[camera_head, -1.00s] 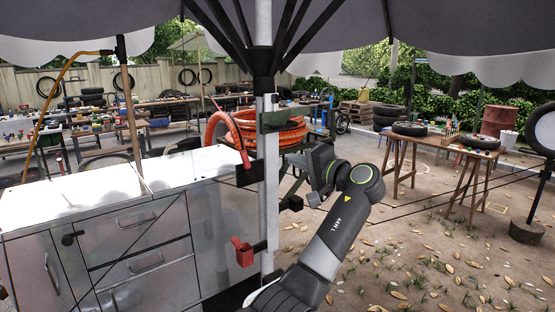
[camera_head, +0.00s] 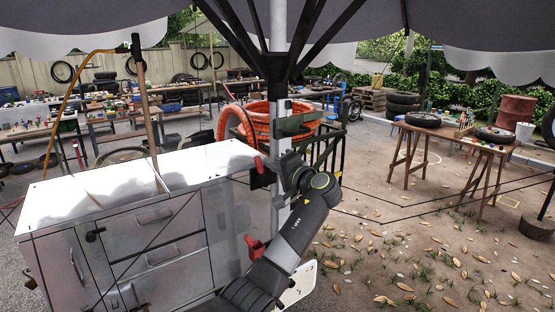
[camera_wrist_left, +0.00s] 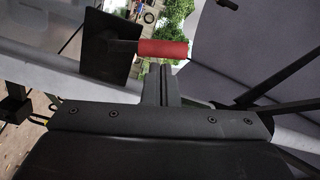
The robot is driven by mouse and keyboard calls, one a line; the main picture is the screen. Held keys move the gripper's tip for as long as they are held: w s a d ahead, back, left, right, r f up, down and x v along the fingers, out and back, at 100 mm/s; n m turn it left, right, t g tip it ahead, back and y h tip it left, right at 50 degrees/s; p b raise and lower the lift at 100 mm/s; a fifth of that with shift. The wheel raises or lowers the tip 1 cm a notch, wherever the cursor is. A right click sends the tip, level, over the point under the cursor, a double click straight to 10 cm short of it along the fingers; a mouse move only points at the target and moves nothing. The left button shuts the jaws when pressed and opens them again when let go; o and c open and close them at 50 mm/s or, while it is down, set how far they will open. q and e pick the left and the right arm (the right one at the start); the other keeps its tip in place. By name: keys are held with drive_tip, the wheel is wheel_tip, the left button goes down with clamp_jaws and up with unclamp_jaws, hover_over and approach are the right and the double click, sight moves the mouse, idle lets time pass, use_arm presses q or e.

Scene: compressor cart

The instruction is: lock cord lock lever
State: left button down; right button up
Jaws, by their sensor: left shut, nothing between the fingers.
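A red-gripped lever (camera_wrist_left: 162,49) sticks out from a dark plate (camera_wrist_left: 108,45) in the left wrist view. In the head view, a red grip at a black box (camera_head: 262,178) beside the umbrella pole (camera_head: 278,120) seems to be this lever. My left gripper (camera_head: 287,165) is by the pole, just right of that box and partly hidden by my wrist. In the left wrist view its fingers (camera_wrist_left: 160,80) are shut and empty, with their tips just below the red grip. I cannot tell whether they touch it.
A second red handle (camera_head: 254,247) sits lower, near the pole and the metal cabinet (camera_head: 165,240). An orange hose coil (camera_head: 262,122) is behind the pole. A wooden table with tires (camera_head: 450,135) stands at the right.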

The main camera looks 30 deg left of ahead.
idle(0.4)
use_arm(q)
drive_tip(key=shift+s+a+n+b, duration=0.1)
drive_tip(key=shift+s+n+b, duration=0.1)
drive_tip(key=shift+n+b, duration=0.35)
drive_tip(key=shift+s+b, duration=0.1)
drive_tip(key=shift+b, duration=0.2)
drive_tip(key=s+a+f+n+b, duration=0.2)
drive_tip(key=s+f+n+b, duration=0.2)
drive_tip(key=n+b, duration=0.8)
drive_tip(key=s+b, duration=0.2)
drive_tip(key=b, duration=0.4)
drive_tip(key=shift+a+f+t+h, duration=0.25)
drive_tip(key=shift+f+t+h, duration=0.05)
